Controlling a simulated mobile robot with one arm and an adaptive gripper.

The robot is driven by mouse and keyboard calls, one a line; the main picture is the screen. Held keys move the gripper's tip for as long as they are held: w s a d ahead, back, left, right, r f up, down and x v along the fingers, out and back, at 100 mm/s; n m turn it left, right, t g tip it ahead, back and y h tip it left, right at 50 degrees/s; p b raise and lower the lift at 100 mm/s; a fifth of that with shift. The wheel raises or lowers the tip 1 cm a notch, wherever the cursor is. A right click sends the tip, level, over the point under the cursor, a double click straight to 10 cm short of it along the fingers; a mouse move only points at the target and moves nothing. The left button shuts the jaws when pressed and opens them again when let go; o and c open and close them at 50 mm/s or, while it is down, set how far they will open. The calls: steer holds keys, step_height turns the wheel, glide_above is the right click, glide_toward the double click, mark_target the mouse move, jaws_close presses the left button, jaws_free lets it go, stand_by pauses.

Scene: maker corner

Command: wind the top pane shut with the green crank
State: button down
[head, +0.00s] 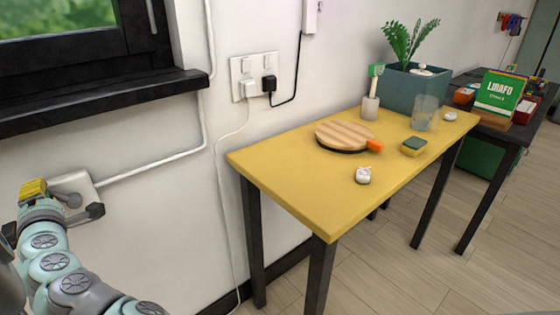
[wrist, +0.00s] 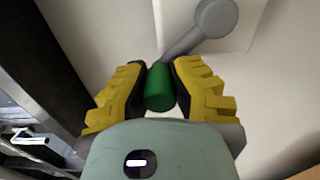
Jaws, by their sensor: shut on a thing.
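The green crank handle (wrist: 159,90) shows in the wrist view as a short green cylinder at the end of a grey crank arm (wrist: 200,32). The crank arm is joined to a white plate on the wall, which shows in the head view as a white box (head: 82,183) below the window. My gripper (wrist: 162,72) has its yellow fingers shut on either side of the green handle. In the head view my gripper (head: 36,191) is at the left edge and hides the handle. Only the lower right of a dark-framed window (head: 135,45) is in view; I cannot tell how the top pane stands.
A black sill (head: 110,100) juts out above the crank box. A white conduit (head: 150,165) runs along the wall from the box. A yellow table (head: 290,195) with a round wooden board (head: 343,135), a glass (head: 424,112) and a planter (head: 410,90) stands to the right.

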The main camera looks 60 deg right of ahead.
steer(key=shift+f, duration=0.2)
stand_by(0.4)
steer(key=c, duration=0.7)
jaws_free()
steer(key=shift+w+r, duration=0.15)
steer(key=shift+c, duration=0.2)
steer(key=v, duration=1.2)
